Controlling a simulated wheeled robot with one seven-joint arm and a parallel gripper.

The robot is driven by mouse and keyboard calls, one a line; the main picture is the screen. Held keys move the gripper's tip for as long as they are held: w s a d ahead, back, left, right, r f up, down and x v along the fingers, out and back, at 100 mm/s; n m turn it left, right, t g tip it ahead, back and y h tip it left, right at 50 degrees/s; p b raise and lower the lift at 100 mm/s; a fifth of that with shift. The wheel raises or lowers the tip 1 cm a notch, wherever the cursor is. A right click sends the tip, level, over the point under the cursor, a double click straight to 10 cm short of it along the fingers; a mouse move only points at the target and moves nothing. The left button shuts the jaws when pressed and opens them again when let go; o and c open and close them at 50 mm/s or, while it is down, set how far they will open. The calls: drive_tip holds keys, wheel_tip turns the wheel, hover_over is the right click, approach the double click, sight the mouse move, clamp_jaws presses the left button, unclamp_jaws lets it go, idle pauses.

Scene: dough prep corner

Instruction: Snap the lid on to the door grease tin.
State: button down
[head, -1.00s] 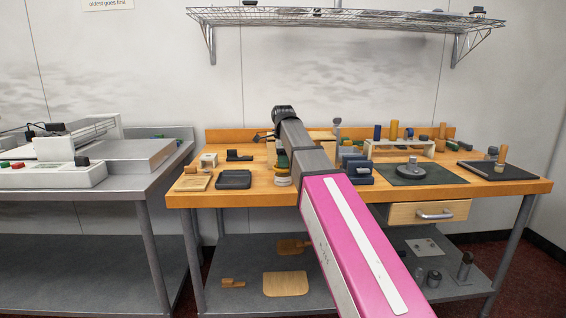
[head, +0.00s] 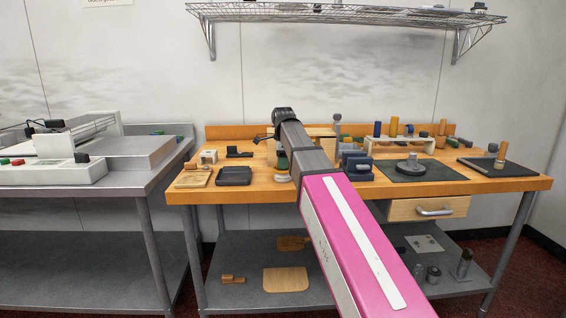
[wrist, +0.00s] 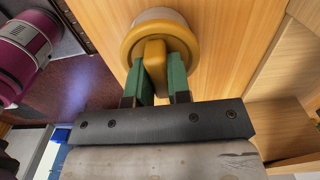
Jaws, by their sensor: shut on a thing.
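My gripper (wrist: 155,68) has green fingers shut on the upright ochre grip of a round ochre lid (wrist: 137,32) in the wrist view. In the head view, my gripper (head: 282,160) is low over the wooden bench, left of its middle and partly hidden by my arm. A pale round thing, probably the door grease tin (head: 281,179), stands directly under it on the bench. The lid is over the tin, but I cannot tell whether it is seated or tilted. Most of the tin is hidden.
A dark tray (head: 234,177) and a small wooden board (head: 193,179) lie left of the tin. Dark blue blocks (head: 357,167) stand to the right, before a dark mat (head: 428,173) with a round grey piece. Bare wood shows in front of the tray.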

drive_tip(key=c, duration=1)
unclamp_jaws()
wheel_tip(320, 180, up, 11)
drive_tip(key=shift+f, duration=0.15)
